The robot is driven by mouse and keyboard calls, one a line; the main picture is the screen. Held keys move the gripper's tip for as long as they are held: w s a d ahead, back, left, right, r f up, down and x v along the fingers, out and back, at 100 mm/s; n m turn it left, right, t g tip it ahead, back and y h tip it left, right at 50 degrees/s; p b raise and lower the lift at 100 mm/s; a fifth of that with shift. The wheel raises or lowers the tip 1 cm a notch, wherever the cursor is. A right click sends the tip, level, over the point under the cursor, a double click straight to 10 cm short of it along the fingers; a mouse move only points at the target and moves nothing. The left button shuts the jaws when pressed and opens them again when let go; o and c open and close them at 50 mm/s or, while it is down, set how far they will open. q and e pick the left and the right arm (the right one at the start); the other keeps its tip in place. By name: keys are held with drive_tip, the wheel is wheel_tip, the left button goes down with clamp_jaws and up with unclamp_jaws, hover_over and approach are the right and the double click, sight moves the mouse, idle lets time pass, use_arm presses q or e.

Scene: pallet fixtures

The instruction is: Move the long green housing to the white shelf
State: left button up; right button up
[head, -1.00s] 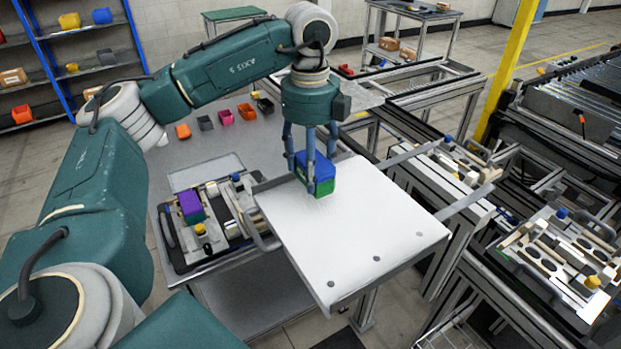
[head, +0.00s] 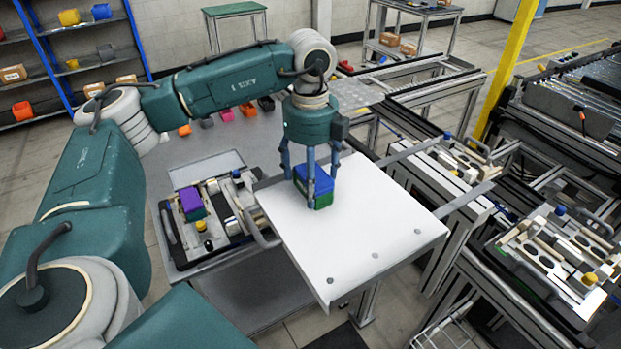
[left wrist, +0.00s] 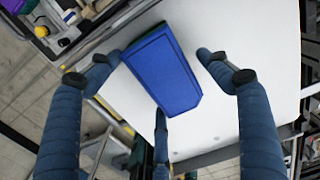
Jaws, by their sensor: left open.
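The green housing with a blue top (head: 322,188) stands on the white shelf (head: 350,245), near its back left part. In the left wrist view its blue top (left wrist: 165,72) fills the middle, with a strip of green along one side. My left gripper (head: 311,183) is open above and around the housing. Its fingers (left wrist: 160,85) are spread on different sides of it, with visible gaps at the left and right fingers. The third finger is close to one end of the housing; I cannot tell whether it touches. My right gripper is not in view.
A fixture tray (head: 178,253) on the table left of the shelf holds a purple-topped part (head: 190,201) and several small parts. Several coloured bins stand at the table's back. Metal frames and another fixture tray (head: 556,285) are at the right. The shelf's front half is clear.

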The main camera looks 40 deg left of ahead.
use_arm(q)
drive_tip(key=shift+r, duration=0.3)
wheel_tip(320, 180, up, 7)
drive_tip(key=shift+f+b, duration=0.15)
drive_tip(key=shift+b, duration=0.65)
wheel_tip(320, 180, up, 5)
drive_tip(key=shift+p, duration=0.35)
